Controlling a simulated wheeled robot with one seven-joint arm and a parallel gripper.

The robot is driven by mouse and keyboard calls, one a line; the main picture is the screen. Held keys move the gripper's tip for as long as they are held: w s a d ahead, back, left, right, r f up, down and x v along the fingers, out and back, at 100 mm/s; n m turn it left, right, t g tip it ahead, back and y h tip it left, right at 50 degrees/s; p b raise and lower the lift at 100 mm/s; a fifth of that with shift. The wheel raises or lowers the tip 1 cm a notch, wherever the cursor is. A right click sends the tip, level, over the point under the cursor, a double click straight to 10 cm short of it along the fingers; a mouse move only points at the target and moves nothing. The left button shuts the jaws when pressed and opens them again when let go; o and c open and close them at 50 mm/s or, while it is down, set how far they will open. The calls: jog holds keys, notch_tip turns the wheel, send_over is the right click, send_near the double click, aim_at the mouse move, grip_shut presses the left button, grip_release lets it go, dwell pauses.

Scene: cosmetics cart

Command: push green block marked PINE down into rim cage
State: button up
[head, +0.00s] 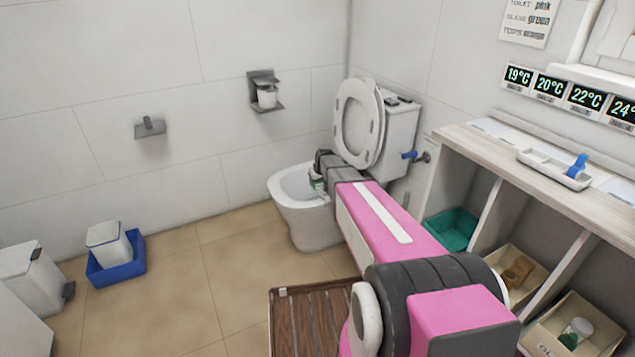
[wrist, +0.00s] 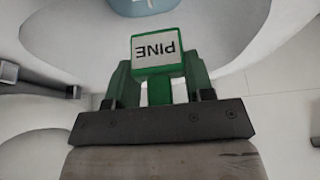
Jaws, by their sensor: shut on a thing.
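The green block marked PINE (wrist: 158,53) shows in the wrist view with its white label upside down. My gripper (wrist: 158,92) is shut on it. Green upright pieces (wrist: 122,84) stand on both sides of the block's narrow lower part; I cannot tell whether they belong to the rim cage or to my fingers. In the head view my gripper (head: 320,170) is at the right side of the toilet bowl (head: 283,190), with a small green and white patch of the block (head: 318,184) below it. The rim cage cannot be made out clearly.
The toilet lid (head: 358,122) is raised against the cistern (head: 402,130). A blue-handled valve (head: 410,155) is on the wall to the right. A shelf unit (head: 500,165) with bins stands at right.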

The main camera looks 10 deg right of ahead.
aim_at(322, 183)
dwell(0.4)
jog(key=shift+f, duration=2.9)
jog(key=shift+f, duration=1.35)
jog(key=o, duration=1)
jog(key=shift+s, duration=0.1)
jog(key=v, duration=1.1)
jog(key=shift+d, duration=0.1)
jog(key=s+r+m+g, duration=0.1)
jog(key=s+r, duration=0.1)
jog(key=s, duration=0.9)
jog(key=s+a+r+m+g+h, duration=0.1)
jog(key=s+r+g, duration=0.1)
jog(key=s, duration=0.9)
jog(key=s+r+m+g, duration=0.1)
jog(key=s+r, duration=0.2)
jog(key=s, duration=0.8)
jog(key=shift+s+a+r+m, duration=0.15)
jog(key=shift+s+r+m, duration=0.1)
jog(key=shift+r+m, duration=0.05)
